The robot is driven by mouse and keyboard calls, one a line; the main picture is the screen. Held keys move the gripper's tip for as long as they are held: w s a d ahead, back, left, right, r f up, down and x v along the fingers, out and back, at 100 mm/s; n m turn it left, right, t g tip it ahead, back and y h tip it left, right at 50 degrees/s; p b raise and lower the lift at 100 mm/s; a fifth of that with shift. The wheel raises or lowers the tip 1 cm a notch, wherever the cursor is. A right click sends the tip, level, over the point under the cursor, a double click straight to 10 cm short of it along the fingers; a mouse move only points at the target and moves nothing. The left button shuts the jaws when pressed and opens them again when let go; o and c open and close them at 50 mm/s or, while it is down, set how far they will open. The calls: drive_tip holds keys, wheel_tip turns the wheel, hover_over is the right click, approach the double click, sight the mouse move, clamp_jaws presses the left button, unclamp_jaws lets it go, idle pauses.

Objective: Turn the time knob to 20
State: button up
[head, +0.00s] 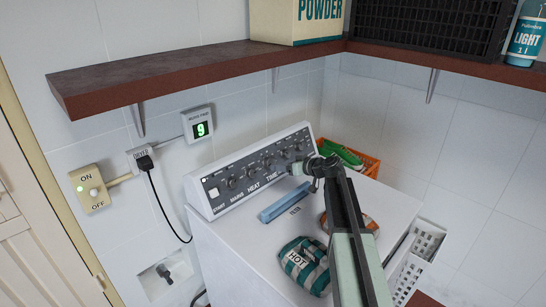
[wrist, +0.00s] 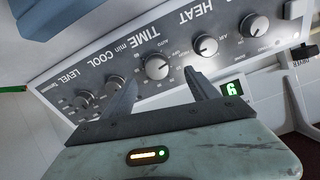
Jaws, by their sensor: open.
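The time knob (wrist: 157,66) is a round dark knob with a lighter face on the slanted grey control panel (wrist: 130,15), which appears upside down in the wrist view. It sits beside the "TIME min" lettering, and its pointer is too small to read. My gripper (wrist: 160,79) is open, its two dark fingers spread toward the time knob. The knob shows between and just beyond the fingertips; I cannot tell whether they touch it. In the head view, my gripper (head: 299,169) is at the right half of the panel (head: 210,200) and partly hides the knobs there.
Other knobs, including the heat knob (wrist: 206,44), flank the time knob closely. A blue bar (head: 284,202) and a striped "HOT" cloth bag (head: 304,264) lie on the white machine top. A wall display (head: 199,129) reads 9. A brown shelf (head: 170,75) overhangs behind.

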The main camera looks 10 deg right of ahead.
sight(272, 163)
drive_tip(key=b+x, duration=0.1)
drive_tip(key=x, duration=0.3)
drive_tip(key=b+x, duration=0.2)
drive_tip(key=x, duration=0.1)
drive_tip(key=shift+w+d+f, duration=0.1)
drive_tip(key=shift+w+f, duration=0.05)
drive_tip(key=shift+w, duration=0.4)
drive_tip(key=c, duration=1.3)
drive_tip(key=shift+d, duration=0.15)
drive_tip(key=shift+c, duration=0.3)
